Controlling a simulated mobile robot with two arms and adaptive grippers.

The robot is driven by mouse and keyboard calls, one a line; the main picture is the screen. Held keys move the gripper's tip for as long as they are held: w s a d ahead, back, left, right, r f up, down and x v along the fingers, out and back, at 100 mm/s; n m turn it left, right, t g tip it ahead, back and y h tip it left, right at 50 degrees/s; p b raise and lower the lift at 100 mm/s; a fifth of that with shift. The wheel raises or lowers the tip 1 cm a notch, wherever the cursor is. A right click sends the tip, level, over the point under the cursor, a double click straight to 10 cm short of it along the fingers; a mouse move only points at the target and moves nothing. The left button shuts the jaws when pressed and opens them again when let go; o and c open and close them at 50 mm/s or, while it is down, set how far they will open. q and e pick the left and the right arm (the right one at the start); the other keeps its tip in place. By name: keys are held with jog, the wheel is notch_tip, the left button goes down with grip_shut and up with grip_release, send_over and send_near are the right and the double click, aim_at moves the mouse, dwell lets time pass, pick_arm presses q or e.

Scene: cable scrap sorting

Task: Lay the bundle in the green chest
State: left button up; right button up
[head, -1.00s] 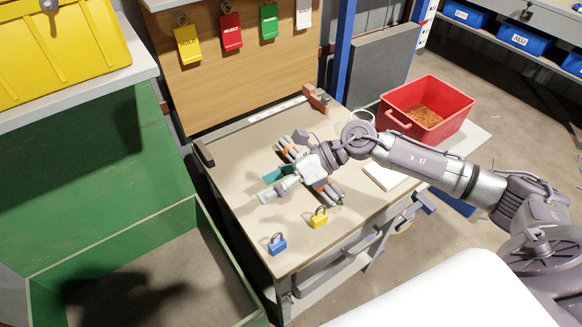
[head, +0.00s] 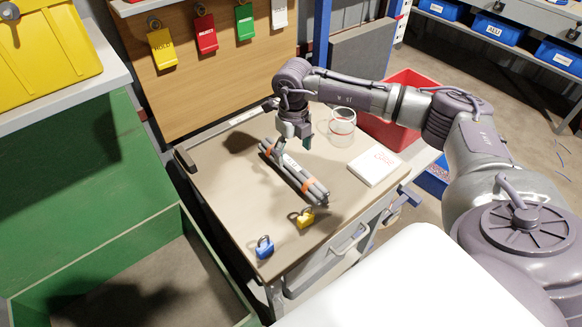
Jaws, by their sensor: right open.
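The bundle (head: 297,174) is several grey cable lengths held with orange bands, lying diagonally on the workbench. My right gripper (head: 296,142) is open and points down above the bench, close to the bundle's far end; whether it touches the bundle I cannot tell. The green chest (head: 87,229) stands open at the left of the bench, with bare floor and shadow showing inside. My left gripper is not in view.
A yellow padlock (head: 304,219) and a blue padlock (head: 265,248) sit near the bench's front edge. A glass jar (head: 342,124) and a white booklet (head: 374,165) lie to the right. A red bin (head: 402,134) is behind. Tags hang on the back board.

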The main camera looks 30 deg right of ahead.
aim_at(291, 162)
jog(key=shift+a+f+p, duration=0.15)
jog(key=shift+f+p, duration=0.1)
jog(key=shift+f, duration=1.3)
jog(key=shift+a+f+p, duration=0.1)
jog(key=shift+f+p, duration=0.1)
jog(key=shift+f, duration=1.35)
jog(key=shift+w+r, duration=0.1)
grip_shut()
